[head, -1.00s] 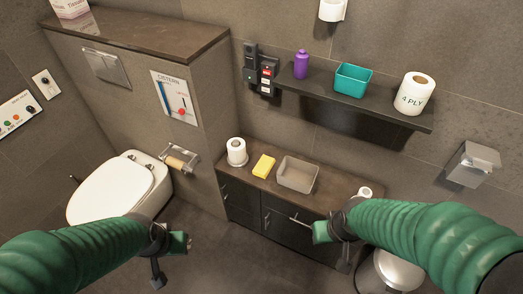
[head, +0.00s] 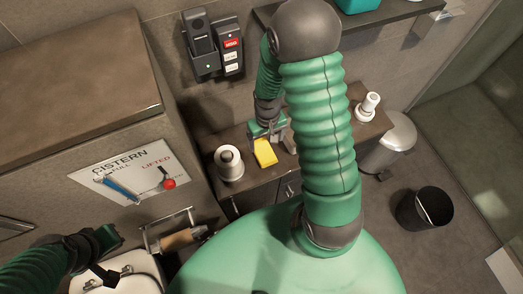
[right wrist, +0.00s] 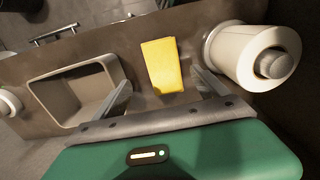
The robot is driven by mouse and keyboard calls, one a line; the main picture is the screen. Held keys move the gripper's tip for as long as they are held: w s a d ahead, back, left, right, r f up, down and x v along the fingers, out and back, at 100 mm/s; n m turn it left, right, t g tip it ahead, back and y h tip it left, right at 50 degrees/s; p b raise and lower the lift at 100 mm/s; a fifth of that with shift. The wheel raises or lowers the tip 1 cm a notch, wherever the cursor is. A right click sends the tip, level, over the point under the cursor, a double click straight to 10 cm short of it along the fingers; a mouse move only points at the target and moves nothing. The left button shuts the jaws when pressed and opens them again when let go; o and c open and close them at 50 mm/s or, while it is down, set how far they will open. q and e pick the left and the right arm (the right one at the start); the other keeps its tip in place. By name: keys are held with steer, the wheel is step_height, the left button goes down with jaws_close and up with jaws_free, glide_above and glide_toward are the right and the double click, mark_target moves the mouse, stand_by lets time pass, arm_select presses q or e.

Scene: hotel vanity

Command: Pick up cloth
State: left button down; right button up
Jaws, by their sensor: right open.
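The yellow cloth (head: 265,152) lies on the brown vanity top, between a toilet roll and a grey tray. In the right wrist view the cloth (right wrist: 161,65) lies ahead of my right gripper, between the lines of its two fingers. My right gripper (right wrist: 162,84) is open and empty, its fingers spread wider than the cloth. In the head view the right gripper (head: 268,131) is just behind the cloth, partly hiding the tray. My left gripper (head: 105,255) is at the lower left above the toilet; its fingers do not show clearly.
A toilet roll on a holder (head: 229,164) stands left of the cloth, close to one finger. The grey tray (right wrist: 75,83) is on the other side. Another roll (head: 368,107) stands at the far end. A wall shelf (head: 385,14) hangs above.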

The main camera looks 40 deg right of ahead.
mark_target(266, 151)
steer(key=shift+w+a+f, duration=0.1)
steer(key=shift+a+f, duration=0.3)
steer(key=shift+f, duration=0.3)
steer(key=shift+a+f, duration=0.15)
steer(key=shift+f, duration=0.15)
steer(key=f, duration=0.1)
steer(key=f+b, duration=0.1)
steer(key=f, duration=0.1)
steer(key=d+f, duration=0.1)
steer(key=shift+s+f, duration=0.25)
steer(key=shift+f, duration=0.05)
steer(key=shift+w+f, duration=0.1)
steer(key=shift+f, duration=0.2)
steer(key=shift+a+r, duration=0.15)
steer(key=shift+a, duration=0.05)
steer(key=shift+a+r, duration=0.15)
steer(key=shift+a, duration=0.1)
steer(key=c, duration=0.4)
arm_select(q)
steer(key=shift+s+a+f, duration=0.1)
steer(key=shift+s+f, duration=0.15)
steer(key=shift+f, duration=0.5)
arm_select(e)
steer(key=shift+d, duration=0.25)
steer(key=c, duration=1.1)
